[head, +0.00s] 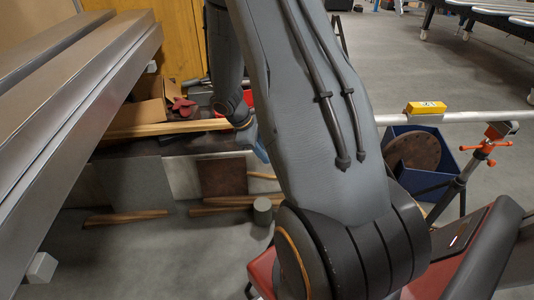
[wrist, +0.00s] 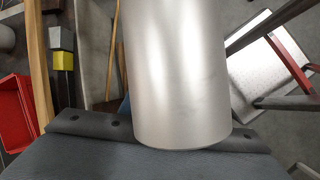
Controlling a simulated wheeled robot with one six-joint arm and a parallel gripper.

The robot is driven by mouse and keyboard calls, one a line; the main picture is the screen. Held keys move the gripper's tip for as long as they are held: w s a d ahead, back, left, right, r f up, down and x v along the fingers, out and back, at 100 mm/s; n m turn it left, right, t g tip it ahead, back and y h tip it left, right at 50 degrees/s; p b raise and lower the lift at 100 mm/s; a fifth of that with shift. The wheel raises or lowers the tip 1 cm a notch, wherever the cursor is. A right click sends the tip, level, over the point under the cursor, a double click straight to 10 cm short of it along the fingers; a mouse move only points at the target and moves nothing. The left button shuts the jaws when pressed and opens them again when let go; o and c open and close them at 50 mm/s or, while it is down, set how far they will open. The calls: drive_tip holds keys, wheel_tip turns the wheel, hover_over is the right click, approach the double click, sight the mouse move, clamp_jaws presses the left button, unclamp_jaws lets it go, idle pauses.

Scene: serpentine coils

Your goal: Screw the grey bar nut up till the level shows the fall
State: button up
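In the head view, a yellow level (head: 426,107) sits on a pale horizontal bar (head: 465,117) at the right. Its bubble is too small to read. The bar's right part rests by a grey and orange clamp head (head: 497,133) on a dark stand leg (head: 456,187). I cannot pick out the grey bar nut for certain. My arm covers the middle of the head view and hides the bar's left part. No gripper fingers show in either view. In the wrist view, a large silver cylinder (wrist: 178,75) fills the middle, close to the camera; I cannot tell what it belongs to.
Long metal beams (head: 75,95) fill the head view's left side. A blue bin (head: 430,160) with a brown disc stands below the bar. Wooden-handled tools (head: 125,217) lie on the floor. The wrist view shows a red tray (wrist: 15,110) at left. Open floor lies at the back.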

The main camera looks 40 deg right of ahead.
drive_tip(key=shift+x, duration=0.95)
clamp_jaws()
drive_tip(key=shift+w+d+m+g+b, duration=0.3)
drive_tip(key=shift+w+d+m, duration=0.45)
drive_tip(key=shift+m, duration=0.15)
unclamp_jaws()
drive_tip(key=shift+s, duration=0.1)
